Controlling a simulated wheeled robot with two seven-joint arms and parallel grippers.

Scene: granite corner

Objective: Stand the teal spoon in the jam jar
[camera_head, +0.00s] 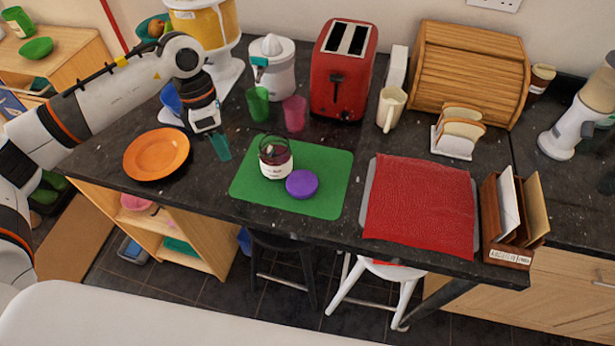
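The jam jar (276,168) stands upright on the green mat (325,165), with dark red contents and a white label. It appears open; a purple lid (301,184) lies beside it on the mat. My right gripper is not in view.
A green cup (257,104) and a pink cup (294,113) stand behind the mat. The orange plate (156,154) lies at left. A red toaster (342,70) and a white juicer (272,66) stand further back. A red cloth (419,205) lies right of the mat.

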